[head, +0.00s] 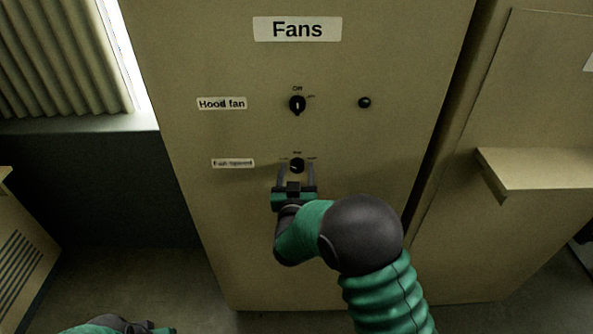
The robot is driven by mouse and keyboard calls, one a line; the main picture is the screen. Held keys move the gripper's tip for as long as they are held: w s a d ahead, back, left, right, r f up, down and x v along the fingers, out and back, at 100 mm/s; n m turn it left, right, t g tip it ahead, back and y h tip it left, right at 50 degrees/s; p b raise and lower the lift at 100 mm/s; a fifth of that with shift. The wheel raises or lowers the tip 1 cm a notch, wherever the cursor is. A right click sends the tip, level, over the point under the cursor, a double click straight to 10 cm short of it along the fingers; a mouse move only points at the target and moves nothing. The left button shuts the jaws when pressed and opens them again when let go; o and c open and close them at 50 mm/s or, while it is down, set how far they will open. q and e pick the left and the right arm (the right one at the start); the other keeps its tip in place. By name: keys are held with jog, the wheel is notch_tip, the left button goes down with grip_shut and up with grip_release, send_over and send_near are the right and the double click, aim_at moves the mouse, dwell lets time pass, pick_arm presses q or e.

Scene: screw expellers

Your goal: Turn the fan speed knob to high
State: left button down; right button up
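The fan speed knob (297,165) is a small black dial on the tan panel, beside a small blurred label (233,163). Small markings above and beside it are too small to read. My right gripper (297,170) is just below the knob, pointing up at the panel. Its two grey fingers stand apart, one on each side of the knob, with visible gaps between them and it. My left gripper (135,327) shows only partly at the bottom left edge, low and far from the panel; its fingers are not clear.
The tan cabinet (380,55) carries a "Fans" sign. A black hood fan knob (297,104) sits above the fan speed knob, with a small black button (364,103) to its right. A tan ledge (540,170) juts out at the right.

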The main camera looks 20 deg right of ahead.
grip_shut()
